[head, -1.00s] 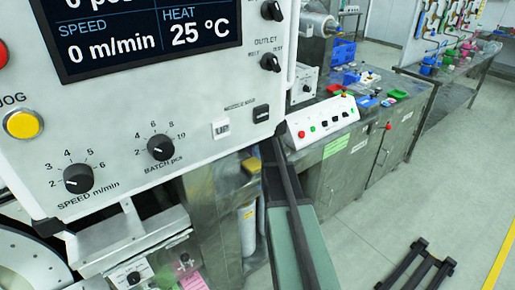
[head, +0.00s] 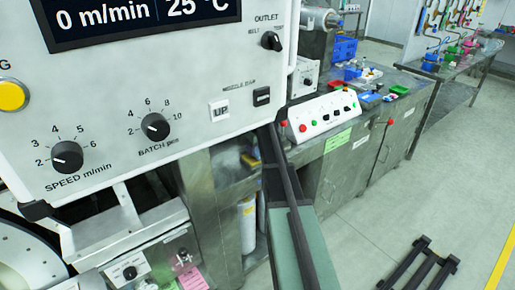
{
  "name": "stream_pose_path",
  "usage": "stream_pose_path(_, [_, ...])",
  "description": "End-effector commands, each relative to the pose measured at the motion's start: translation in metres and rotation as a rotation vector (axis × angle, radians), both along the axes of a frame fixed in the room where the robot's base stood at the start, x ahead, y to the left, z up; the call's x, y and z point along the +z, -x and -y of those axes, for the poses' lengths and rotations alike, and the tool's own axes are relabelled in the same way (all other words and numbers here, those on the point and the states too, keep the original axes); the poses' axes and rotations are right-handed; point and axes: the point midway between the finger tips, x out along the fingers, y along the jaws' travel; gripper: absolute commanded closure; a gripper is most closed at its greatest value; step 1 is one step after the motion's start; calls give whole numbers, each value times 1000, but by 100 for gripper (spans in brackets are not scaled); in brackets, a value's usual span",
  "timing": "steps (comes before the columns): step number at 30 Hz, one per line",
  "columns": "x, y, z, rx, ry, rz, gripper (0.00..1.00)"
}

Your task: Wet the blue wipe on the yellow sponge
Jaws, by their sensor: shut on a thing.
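My gripper is not in view. I cannot make out the blue wipe or the yellow sponge for certain. Several small coloured items lie on the steel bench (head: 408,78) at the back, among them a flat blue one (head: 370,101). They are too small to identify. A dull yellow patch (head: 250,159) shows behind the control panel's lower right corner, and I cannot tell what it is.
A large white control panel (head: 200,75) with knobs fills the upper left. A narrow green belt (head: 289,245) with dark rails runs down the middle. A white button box (head: 322,117) sits at the bench's near end. A black frame (head: 418,270) lies on open floor (head: 375,225).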

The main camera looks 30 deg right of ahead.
Motion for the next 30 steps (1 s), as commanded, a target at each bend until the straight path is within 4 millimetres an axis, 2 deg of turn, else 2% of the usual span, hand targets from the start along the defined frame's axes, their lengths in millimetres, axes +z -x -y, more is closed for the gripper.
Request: stream_pose_path(30, [-10, 0, 0, 0, 0, 0, 58])
